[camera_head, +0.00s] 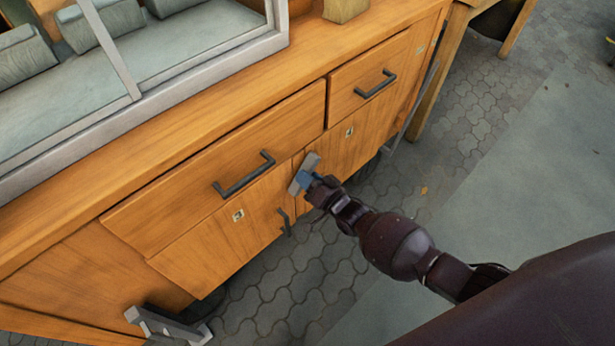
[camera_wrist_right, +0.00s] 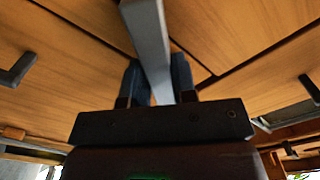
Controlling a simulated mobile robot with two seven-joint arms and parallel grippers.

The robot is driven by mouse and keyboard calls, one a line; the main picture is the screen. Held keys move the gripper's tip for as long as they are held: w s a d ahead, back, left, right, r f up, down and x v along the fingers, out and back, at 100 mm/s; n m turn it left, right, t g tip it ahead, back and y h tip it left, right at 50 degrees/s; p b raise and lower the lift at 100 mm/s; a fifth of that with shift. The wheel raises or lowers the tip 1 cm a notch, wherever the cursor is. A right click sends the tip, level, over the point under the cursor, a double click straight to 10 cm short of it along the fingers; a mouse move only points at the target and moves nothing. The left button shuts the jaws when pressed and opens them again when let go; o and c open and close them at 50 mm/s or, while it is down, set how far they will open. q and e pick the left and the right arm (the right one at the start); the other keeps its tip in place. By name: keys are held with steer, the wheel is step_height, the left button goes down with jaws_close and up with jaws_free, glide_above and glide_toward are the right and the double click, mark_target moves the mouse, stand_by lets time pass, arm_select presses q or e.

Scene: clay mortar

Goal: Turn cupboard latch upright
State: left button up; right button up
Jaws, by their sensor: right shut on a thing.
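The cupboard latch is a flat grey bar (camera_head: 304,173) on the wooden front, near the seam between the two doors. In the head view it is tilted, its upper end leaning right. My right gripper (camera_head: 308,181) is shut on the latch, with its blue-grey fingers on either side of the bar. In the right wrist view the latch (camera_wrist_right: 148,35) runs down between the two dark fingers (camera_wrist_right: 158,82), and its lower part is hidden by the gripper. My left gripper does not show.
Dark handles stick out from the left drawer (camera_head: 244,175), the right drawer (camera_head: 376,83) and the left door (camera_head: 285,222). A grey-framed glass case (camera_head: 190,72) stands on top. A grey metal part (camera_head: 168,326) shows at the lower left. Paved floor (camera_head: 480,115) is open to the right.

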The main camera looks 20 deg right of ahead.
steer(key=shift+n, duration=3.8)
steer(key=o, duration=0.9)
steer(key=shift+s, duration=0.1)
arm_select(q)
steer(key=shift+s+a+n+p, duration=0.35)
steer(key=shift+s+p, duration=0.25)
steer(key=shift+p, duration=0.45)
arm_select(e)
steer(key=v, duration=1)
steer(key=shift+s+d, duration=0.15)
steer(key=shift+s, duration=0.15)
